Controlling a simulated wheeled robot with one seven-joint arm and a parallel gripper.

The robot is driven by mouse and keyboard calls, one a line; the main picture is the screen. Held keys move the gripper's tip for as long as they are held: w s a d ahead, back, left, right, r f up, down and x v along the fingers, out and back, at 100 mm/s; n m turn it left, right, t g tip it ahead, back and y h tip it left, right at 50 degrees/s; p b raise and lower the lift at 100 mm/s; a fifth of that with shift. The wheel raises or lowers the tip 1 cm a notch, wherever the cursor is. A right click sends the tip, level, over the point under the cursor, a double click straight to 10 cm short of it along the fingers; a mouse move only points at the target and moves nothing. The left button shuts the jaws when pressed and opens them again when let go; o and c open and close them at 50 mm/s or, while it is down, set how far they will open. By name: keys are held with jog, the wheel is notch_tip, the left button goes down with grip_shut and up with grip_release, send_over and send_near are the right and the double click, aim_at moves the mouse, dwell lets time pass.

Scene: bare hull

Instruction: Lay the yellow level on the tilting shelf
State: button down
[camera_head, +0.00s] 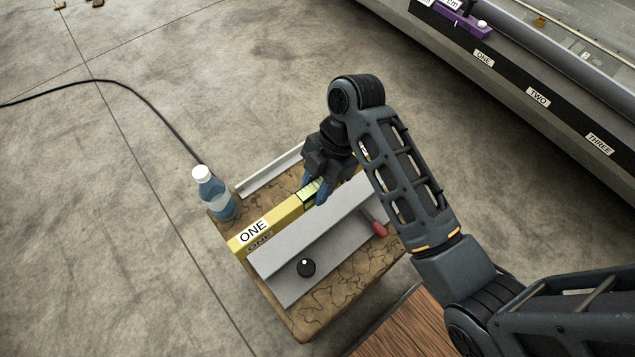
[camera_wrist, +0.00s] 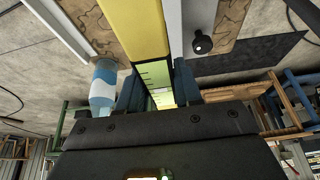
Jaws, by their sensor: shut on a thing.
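The yellow level (camera_head: 286,214) is a long bar with a label reading ONE and a green vial window near its middle. My gripper (camera_head: 318,188) is shut on the level near that window; the level also shows between the fingers in the wrist view (camera_wrist: 137,30). A grey panel (camera_head: 285,285) with a black knob (camera_head: 306,267) lies beside the level on a wood-patterned stand top (camera_head: 345,295). I cannot tell whether the level touches the top or the panel. I cannot tell whether this panel is the tilting shelf.
A water bottle (camera_head: 215,194) stands at the left corner of the stand top. A white strip (camera_head: 268,171) lies behind the level, and a red-handled tool (camera_head: 378,228) is on the right. A long dark bench (camera_head: 520,88) labelled ONE, TWO, THREE is at upper right. A cable (camera_head: 130,90) crosses the floor.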

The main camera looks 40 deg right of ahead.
jog(key=shift+r, duration=0.15)
jog(key=shift+f+b, duration=2.65)
jog(key=shift+f, duration=2.25)
jog(key=c, duration=0.7)
grip_release()
jog(key=shift+v, duration=3.9)
